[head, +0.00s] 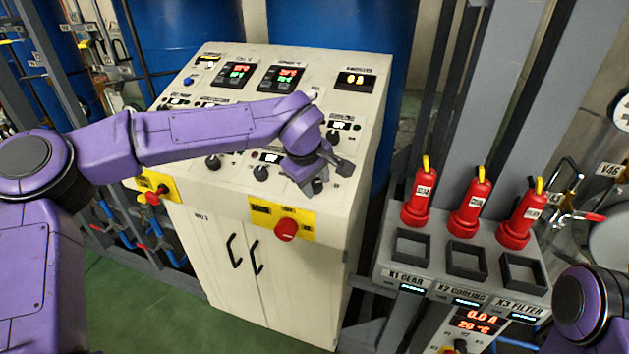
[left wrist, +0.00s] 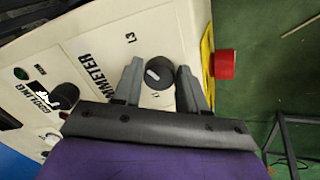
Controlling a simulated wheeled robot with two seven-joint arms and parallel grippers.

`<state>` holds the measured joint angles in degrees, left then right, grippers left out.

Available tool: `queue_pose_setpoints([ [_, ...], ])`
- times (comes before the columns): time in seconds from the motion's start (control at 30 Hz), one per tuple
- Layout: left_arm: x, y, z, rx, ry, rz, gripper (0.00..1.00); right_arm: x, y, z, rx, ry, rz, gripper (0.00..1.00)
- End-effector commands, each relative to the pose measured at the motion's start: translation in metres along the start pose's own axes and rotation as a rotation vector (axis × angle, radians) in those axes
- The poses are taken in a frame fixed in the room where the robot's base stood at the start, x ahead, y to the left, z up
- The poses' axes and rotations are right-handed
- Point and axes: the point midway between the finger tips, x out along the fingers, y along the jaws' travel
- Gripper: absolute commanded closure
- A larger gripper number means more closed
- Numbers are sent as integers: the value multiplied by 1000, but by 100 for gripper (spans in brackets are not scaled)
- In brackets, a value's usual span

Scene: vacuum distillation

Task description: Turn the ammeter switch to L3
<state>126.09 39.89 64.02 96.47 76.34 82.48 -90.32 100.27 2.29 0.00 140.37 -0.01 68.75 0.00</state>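The ammeter switch (left wrist: 159,73) is a round black knob with a white mark on the cream panel, beside the printed word AMMETER (left wrist: 89,69). In the left wrist view the L3 label (left wrist: 130,35) is above and left of the knob, with another small label below it. The white mark lies on the knob's left side; its exact setting is unclear. My left gripper (left wrist: 157,68) is open, one finger on each side of the knob, with visible gaps. In the head view the left gripper (head: 329,176) is at the panel's lower right and partly hides the knob. My right gripper is out of view.
A red emergency button (head: 286,230) on a yellow plate is below the gripper; it also shows in the wrist view (left wrist: 224,64). Other black knobs (head: 261,173) are nearby. Red plugs (head: 470,205) stand on the grey rack to the right.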

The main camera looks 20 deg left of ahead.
Motion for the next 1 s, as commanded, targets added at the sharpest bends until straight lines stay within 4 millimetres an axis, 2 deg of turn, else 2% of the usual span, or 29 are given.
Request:
queue_pose_setpoints([
  [0.07, 0, 0, 0, 0, 0, 0, 38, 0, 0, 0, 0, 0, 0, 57],
  [0.4, -6, 0, 0, -2, 1, 2, 38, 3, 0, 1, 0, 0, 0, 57],
  [0.47, -14, 0, 0, -3, 2, 4, 38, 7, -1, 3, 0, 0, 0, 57],
  [0.7, -71, 0, 0, -3, 2, 4, 38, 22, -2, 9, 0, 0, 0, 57],
  [0.8, -90, 0, 0, -2, 2, 3, 38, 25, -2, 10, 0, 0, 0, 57],
  [1.0, -105, 0, 0, -1, 0, -1, 38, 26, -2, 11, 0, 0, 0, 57],
])
